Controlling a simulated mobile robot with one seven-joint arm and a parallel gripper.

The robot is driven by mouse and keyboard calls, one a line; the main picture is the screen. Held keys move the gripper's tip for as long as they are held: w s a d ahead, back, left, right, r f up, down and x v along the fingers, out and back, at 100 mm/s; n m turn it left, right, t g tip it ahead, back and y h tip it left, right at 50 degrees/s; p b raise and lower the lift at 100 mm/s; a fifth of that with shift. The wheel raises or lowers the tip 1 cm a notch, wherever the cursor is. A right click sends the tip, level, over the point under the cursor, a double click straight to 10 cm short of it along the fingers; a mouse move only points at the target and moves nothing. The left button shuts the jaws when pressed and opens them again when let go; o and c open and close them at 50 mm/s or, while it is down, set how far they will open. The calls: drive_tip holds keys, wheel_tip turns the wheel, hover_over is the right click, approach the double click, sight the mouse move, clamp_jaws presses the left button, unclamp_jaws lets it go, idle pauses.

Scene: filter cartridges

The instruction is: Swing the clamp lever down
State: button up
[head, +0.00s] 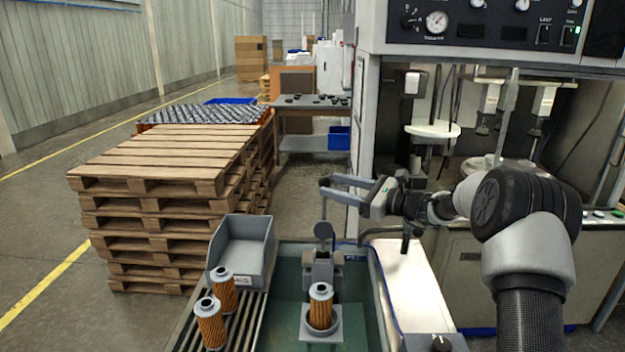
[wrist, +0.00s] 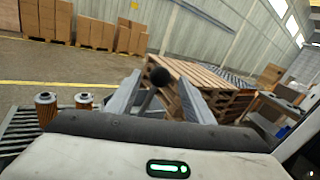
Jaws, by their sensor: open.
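My gripper (head: 328,188) reaches in from the right at the lever's upper end. In the wrist view the lever's black ball knob (wrist: 160,77) shows between the two spread fingers of my gripper (wrist: 160,88), with gaps on both sides. The gripper is open and holds nothing. An orange pleated filter cartridge (head: 320,308) stands upright in a grey holder in front of the clamp.
Two more cartridges (head: 210,322) stand on a roller rack at the left, by a grey bin (head: 255,265). Stacked pallets (head: 160,170) fill the left; a machine cabinet (head: 470,80) stands at the right.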

drive_tip(key=x, duration=0.7)
drive_tip(key=shift+w+a+p, duration=0.2)
drive_tip(key=shift+a+p, duration=0.1)
drive_tip(key=shift+p, duration=0.05)
clamp_jaws()
